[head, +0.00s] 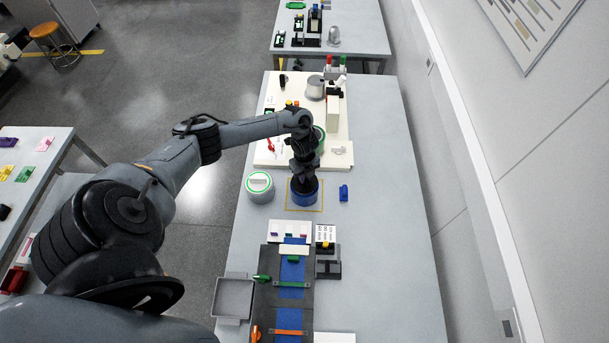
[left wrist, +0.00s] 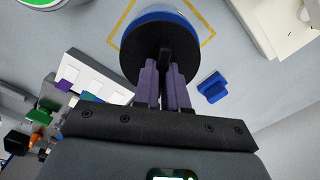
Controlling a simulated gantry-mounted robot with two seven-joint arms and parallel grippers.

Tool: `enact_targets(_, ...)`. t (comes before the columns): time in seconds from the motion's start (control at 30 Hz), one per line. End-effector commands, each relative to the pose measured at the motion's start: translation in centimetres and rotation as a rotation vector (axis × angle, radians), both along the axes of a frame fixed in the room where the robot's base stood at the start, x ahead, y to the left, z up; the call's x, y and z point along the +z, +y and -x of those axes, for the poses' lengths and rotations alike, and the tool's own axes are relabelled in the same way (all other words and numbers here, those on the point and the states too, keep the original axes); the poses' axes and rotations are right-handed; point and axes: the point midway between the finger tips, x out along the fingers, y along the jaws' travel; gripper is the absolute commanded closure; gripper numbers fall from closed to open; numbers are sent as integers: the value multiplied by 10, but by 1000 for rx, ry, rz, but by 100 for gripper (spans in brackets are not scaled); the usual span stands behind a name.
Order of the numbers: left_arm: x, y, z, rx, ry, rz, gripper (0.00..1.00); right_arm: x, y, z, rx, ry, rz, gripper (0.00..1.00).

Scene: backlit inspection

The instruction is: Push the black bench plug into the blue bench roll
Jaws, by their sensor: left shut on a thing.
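The blue bench roll (head: 304,199) stands upright on the grey table, inside a yellow square outline; part of its blue side also shows in the left wrist view (left wrist: 163,15). The black bench plug (left wrist: 138,55) is a dark disc with a small upright handle. My left gripper (head: 304,172) points down over the roll. In the left wrist view its purple-grey fingers (left wrist: 167,65) are shut on the plug's handle. The disc lies over the top of the roll and hides its opening. I cannot tell how deep the plug sits. My right gripper is not in view.
A grey can with a green ring (head: 260,186) stands left of the roll. A small blue block (head: 344,193) lies to its right. A white board (head: 335,158) with parts is behind; a dark mat (head: 266,300) and grey tray (head: 233,298) are in front. The table's right side is clear.

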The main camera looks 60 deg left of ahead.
Motion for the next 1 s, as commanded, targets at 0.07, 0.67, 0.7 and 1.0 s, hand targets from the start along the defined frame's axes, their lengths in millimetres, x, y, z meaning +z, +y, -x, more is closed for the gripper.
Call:
enact_targets(0.07,-4,0,0,0,0,0,100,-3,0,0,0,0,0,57)
enact_targets(0.67,-21,0,0,1,-1,0,100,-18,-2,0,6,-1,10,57)
enact_targets(0.7,-21,0,0,1,-1,0,100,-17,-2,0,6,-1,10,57)
enact_targets(1.0,-20,0,0,1,0,0,87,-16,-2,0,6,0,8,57)
